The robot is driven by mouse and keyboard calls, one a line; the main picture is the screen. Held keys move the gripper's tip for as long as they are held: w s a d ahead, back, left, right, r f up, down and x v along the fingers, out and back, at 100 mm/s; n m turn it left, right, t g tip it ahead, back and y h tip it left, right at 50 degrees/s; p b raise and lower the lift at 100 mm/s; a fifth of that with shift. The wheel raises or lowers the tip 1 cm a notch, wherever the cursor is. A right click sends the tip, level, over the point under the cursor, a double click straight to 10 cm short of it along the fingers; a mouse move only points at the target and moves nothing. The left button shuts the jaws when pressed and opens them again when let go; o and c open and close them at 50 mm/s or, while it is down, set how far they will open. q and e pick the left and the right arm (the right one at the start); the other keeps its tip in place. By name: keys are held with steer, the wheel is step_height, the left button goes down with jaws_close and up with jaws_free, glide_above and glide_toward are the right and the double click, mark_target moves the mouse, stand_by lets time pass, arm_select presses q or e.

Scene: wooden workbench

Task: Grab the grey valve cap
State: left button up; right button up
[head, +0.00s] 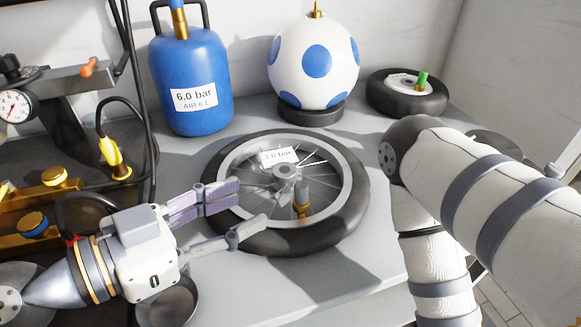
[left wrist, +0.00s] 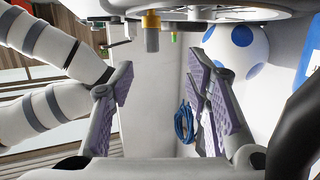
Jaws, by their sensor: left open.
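The grey valve cap (head: 302,190) sits on a brass valve stem (head: 301,210) inside the large spoked wheel (head: 350,215), which lies flat on the bench. In the left wrist view the grey cap (left wrist: 152,40) shows clearly on its brass stem (left wrist: 151,21), near the top middle. My left gripper (head: 249,208) is open and empty, reaching in from the left over the wheel's near-left rim. Its fingers point toward the cap, which is a short way beyond the fingertips (left wrist: 160,68) and not touched. My right gripper is out of view; only its arm shows.
A blue air tank (head: 190,75), a blue-spotted white ball (head: 340,55) and a small wheel (head: 400,100) with a green cap (head: 422,80) stand behind. A gauge (head: 14,106) and brass fittings crowd the left. My right arm fills the right side.

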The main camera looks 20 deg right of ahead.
mark_target(296, 190)
arm_select(q)
steer(key=x, duration=0.7)
steer(key=s+x, duration=0.1)
steer(key=x, duration=0.2)
steer(key=shift+w+d, duration=0.15)
steer(key=shift+d, duration=0.45)
steer(key=c, duration=0.9)
